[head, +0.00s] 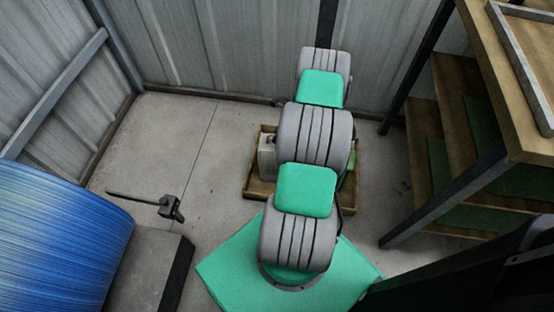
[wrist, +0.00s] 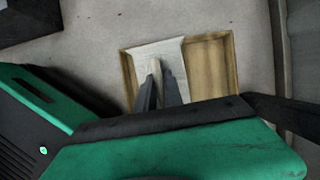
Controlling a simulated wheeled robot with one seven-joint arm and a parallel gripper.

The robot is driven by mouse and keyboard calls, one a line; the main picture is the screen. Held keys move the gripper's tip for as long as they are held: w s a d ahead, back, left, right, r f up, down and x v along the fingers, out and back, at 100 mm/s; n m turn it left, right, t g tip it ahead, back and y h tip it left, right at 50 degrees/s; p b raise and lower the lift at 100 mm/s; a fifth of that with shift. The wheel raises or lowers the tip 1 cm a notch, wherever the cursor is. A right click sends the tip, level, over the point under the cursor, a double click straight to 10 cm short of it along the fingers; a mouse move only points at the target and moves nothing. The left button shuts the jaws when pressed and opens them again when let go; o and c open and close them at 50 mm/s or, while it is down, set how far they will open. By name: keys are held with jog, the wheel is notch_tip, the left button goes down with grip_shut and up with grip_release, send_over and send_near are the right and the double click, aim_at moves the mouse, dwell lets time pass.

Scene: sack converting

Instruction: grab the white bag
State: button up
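The white bag (wrist: 160,52) lies in a shallow wooden tray (wrist: 213,65) on the floor, on the tray's left side in the wrist view. In the head view the bag (head: 267,157) shows only in part, at the left of the tray (head: 254,189), beside my arm. My gripper's dark fingers (wrist: 157,82) point down over the bag in the wrist view. A pale, narrow strip shows between them; I cannot tell whether they touch or grip it. In the head view my arm hides the gripper.
A large blue roll (head: 60,240) stands at the left, near a dark bracket with a rod (head: 168,206). A wooden shelf unit with dark posts (head: 440,120) stands at the right. Corrugated walls (head: 230,50) close off the back and left.

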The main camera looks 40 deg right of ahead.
grip_shut()
dwell(0.8)
jog(key=shift+w+d+r, duration=0.1)
jog(key=shift+r, duration=0.15)
